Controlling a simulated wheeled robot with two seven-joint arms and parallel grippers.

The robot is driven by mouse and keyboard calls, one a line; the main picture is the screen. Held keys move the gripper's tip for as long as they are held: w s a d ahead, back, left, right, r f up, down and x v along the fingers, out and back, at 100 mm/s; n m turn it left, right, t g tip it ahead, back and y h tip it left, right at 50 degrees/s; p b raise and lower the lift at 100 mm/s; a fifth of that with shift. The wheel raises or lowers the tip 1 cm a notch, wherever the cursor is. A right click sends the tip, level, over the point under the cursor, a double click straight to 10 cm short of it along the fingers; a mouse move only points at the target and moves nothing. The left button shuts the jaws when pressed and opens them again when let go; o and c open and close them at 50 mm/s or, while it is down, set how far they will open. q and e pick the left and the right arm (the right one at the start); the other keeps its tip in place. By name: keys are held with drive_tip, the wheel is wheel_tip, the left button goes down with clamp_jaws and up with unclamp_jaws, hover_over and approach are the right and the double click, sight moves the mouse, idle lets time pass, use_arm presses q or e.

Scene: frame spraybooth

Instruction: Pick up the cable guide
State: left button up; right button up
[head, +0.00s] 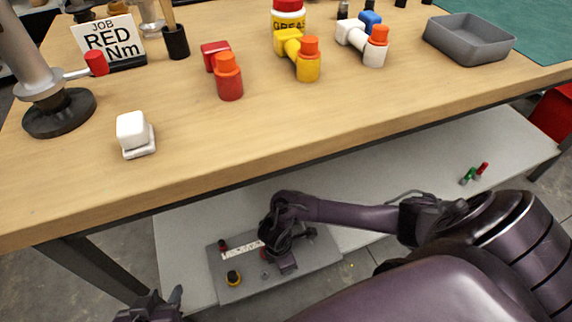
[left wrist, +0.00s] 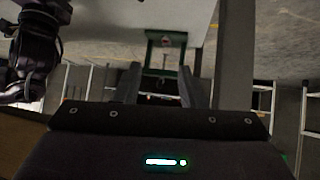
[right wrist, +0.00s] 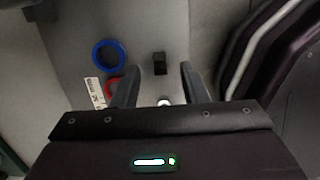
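No part is clearly recognisable as the cable guide. A small black block (right wrist: 160,63) stands on a grey plate (right wrist: 85,35), ahead of the gap between my right gripper's fingers in the right wrist view; I cannot tell if it is the guide. My right gripper (right wrist: 156,85) is open and empty, above the plate. In the head view my right gripper (head: 285,258) hides part of this plate (head: 235,292) on the low shelf. My left gripper (head: 155,303) is at the bottom left, beside the shelf. In the left wrist view the left gripper (left wrist: 160,80) is open and empty.
The wooden tabletop (head: 180,190) overhangs the low shelf (head: 350,180). On it stand a white block (head: 133,133), red (head: 228,80), yellow (head: 307,65) and white (head: 375,50) tools and a grey tray (head: 468,40). A blue ring (right wrist: 108,56) lies on the plate.

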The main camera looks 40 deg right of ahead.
wheel_tip(320, 180, down, 2)
drive_tip(key=shift+d+f+b, duration=0.1)
drive_tip(key=shift+f+b, duration=0.05)
drive_tip(key=shift+b, duration=0.5)
use_arm(q)
drive_tip(key=w+r+t+h, duration=0.1)
drive_tip(key=w+r+t, duration=0.2)
drive_tip(key=r, duration=0.2)
drive_tip(key=w+d+r+t, duration=0.1)
drive_tip(key=w+r+t, duration=0.1)
drive_tip(key=r, duration=0.3)
drive_tip(key=shift+w+r+t+h, duration=0.15)
drive_tip(key=shift+w+t+h, duration=0.25)
drive_tip(key=shift+w, duration=0.05)
drive_tip(key=shift+d, duration=0.1)
use_arm(e)
drive_tip(key=shift+c, duration=0.3)
clamp_jaws()
